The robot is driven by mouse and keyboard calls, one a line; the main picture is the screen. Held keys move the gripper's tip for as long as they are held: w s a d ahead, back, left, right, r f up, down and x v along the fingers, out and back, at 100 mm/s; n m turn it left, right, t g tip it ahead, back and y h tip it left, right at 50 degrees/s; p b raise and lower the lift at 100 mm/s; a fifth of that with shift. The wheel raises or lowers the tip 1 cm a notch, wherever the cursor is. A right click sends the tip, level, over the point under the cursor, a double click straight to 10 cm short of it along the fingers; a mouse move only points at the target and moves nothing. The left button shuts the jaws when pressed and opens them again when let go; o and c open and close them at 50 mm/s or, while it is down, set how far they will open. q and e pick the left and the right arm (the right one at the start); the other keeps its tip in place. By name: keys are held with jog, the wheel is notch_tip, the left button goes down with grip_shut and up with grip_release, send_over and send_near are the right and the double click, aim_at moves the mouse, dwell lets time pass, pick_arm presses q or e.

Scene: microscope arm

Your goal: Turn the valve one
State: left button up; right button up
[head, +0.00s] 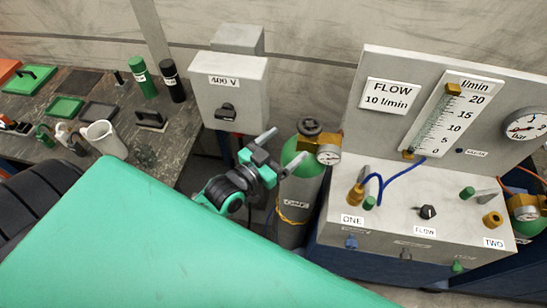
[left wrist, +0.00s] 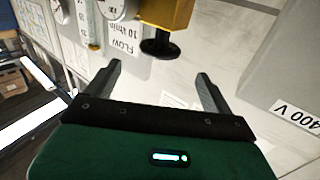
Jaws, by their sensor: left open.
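A grey gas cylinder (head: 299,207) with a green shoulder stands left of the flow panel; its label is too small to read. On top is a black round valve knob (head: 310,127), with a brass fitting and a dial gauge (head: 328,154) at its right. The panel's port marked ONE (head: 352,219) has a brass fitting (head: 356,195) with a blue hose. My left gripper (head: 290,143) is open and empty, just left of the cylinder top. In the left wrist view, a black knob (left wrist: 160,48) on a brass body lies beyond the open fingertips (left wrist: 159,70), apparently untouched. My right gripper is out of view.
A grey 400 V box (head: 236,90) is on the wall behind and left of my left gripper. The flow panel (head: 375,150) rises at the right, with port TWO (head: 493,242) at its far end. A cluttered dark bench (head: 60,110) stands at the left.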

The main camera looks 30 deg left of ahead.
aim_at(310, 127)
pick_arm(q)
jog(key=shift+b+v, duration=0.5)
jog(key=shift+v, duration=1.35)
jog(key=w+a+r+m+t+h+b, duration=0.1)
jog(key=w+a+r+m+h+b, duration=0.15)
jog(key=m+h+b, duration=0.55)
jog(key=w+a+r+m+t+h+b, duration=0.1)
jog(key=w+a+r+m+b, duration=0.2)
jog(key=m, duration=1)
jog(key=w+a+f+m+g+h+b, duration=0.1)
jog(key=w+f+m+g+b, duration=0.3)
jog(key=m, duration=0.9)
jog(key=s+a+f+m+g+h+b, duration=0.1)
jog(key=f+m+g+b, duration=0.1)
jog(key=m+g+b, duration=0.8)
jog(key=w+d+p, duration=0.1)
jog(key=d+p, duration=0.1)
jog(key=d, duration=0.1)
jog(key=w+d+m+p, duration=0.1)
jog(key=w+d+p, duration=0.1)
jog(key=d+p, duration=0.1)
jog(key=w+d+m+t+p, duration=0.1)
jog(key=d+p, duration=0.1)
jog(key=d, duration=0.2)
jog(key=shift+w+d+p, duration=0.15)
jog(key=shift+d+p, duration=0.2)
jog(key=shift+d, duration=0.05)
jog(key=shift+w+d+f, duration=0.15)
jog(key=shift+w+d, duration=0.1)
jog(key=shift+d, duration=0.35)
